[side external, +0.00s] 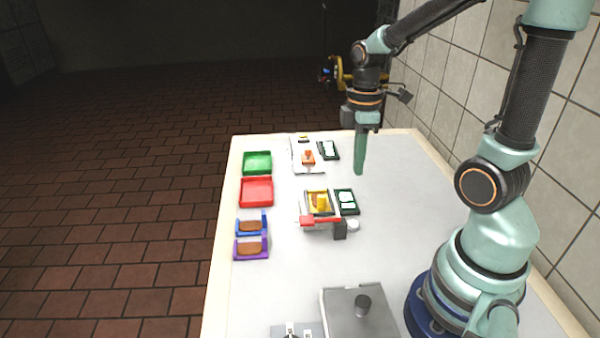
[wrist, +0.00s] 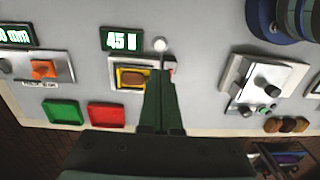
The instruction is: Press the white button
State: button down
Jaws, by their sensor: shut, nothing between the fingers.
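A small round white button (side external: 353,225) sits on the table beside the press station, near its dark block and red bar. It also shows in the wrist view (wrist: 159,44), just beyond my fingertips and right of a display. My gripper (side external: 359,170) points downward with its green fingers together and nothing between them. In the side view it hangs above the table, behind the press station and apart from the button. In the wrist view the closed fingers (wrist: 163,78) cover part of the press station.
The press station has a yellow part (side external: 321,202) and a display (wrist: 121,40) reading 45 N. An orange-knobbed station (side external: 308,156) stands behind it. Green (side external: 257,162) and red (side external: 256,191) trays line the left edge. A grey box with a knob (side external: 362,304) is in front.

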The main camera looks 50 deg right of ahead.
aim_at(353, 223)
jog(key=shift+f, duration=0.1)
jog(key=f, duration=1.3)
jog(key=shift+s+f, duration=0.2)
jog(key=shift+f, duration=0.15)
jog(key=shift+f, duration=0.1)
jog(key=shift+s+f, duration=0.1)
jog(key=shift+f, duration=0.85)
notch_tip(353, 223, up, 15)
jog(key=shift+w+f, duration=0.2)
jog(key=shift+w, duration=0.25)
